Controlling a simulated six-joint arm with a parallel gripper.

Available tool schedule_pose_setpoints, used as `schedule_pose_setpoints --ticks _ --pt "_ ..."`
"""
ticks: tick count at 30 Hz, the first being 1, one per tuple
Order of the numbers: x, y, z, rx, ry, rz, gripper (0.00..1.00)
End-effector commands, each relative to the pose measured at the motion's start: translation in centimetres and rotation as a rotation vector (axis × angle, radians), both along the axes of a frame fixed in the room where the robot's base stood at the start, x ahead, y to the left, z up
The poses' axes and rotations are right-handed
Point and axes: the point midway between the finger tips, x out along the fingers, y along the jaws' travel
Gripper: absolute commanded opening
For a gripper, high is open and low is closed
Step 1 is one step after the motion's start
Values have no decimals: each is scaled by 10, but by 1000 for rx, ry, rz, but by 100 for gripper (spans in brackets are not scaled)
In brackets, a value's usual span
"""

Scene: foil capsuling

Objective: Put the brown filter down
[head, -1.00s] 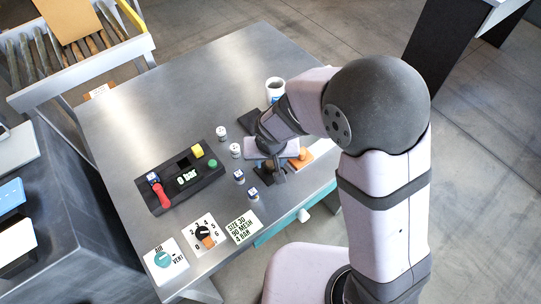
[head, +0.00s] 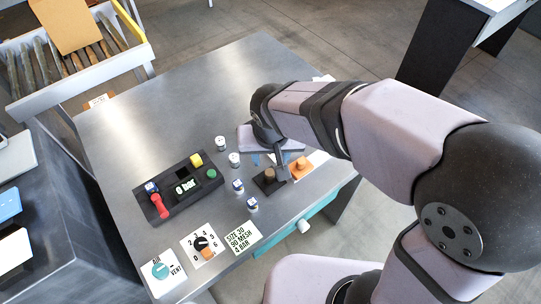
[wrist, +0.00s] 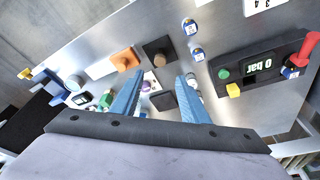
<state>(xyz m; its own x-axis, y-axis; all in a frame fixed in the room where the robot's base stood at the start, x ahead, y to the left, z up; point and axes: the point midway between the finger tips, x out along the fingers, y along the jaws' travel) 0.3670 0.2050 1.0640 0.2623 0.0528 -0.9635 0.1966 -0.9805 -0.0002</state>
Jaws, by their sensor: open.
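The brown filter, a dark square plate with a brown knob (head: 269,175), rests on the metal table near its front right edge. In the wrist view, the brown filter (wrist: 158,52) lies just beyond the fingertips, flat and apart from them. My gripper (wrist: 160,78) is open, its blue fingers spread with nothing held between them. In the head view, my gripper (head: 271,158) hangs above the table just behind the brown filter, partly hidden by my own wrist.
An orange knobbed piece (head: 299,166) sits right beside the brown filter. Several small vials, including one white-capped vial (head: 234,159), stand to the left. A black control box (head: 180,184) reads 0 bar. Another dark square (wrist: 163,101) lies between the fingers in the wrist view.

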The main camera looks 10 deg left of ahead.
Motion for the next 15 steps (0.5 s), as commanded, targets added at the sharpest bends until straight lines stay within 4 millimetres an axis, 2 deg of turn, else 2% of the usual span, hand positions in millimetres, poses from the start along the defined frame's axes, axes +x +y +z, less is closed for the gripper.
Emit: schedule_pose_setpoints --ticks 10,13,15 --pt "-1 -4 3 -3 4 -4 41" --pt "0 -20 0 -12 17 -20 41" --pt "-2 -40 -6 -23 37 -39 41"
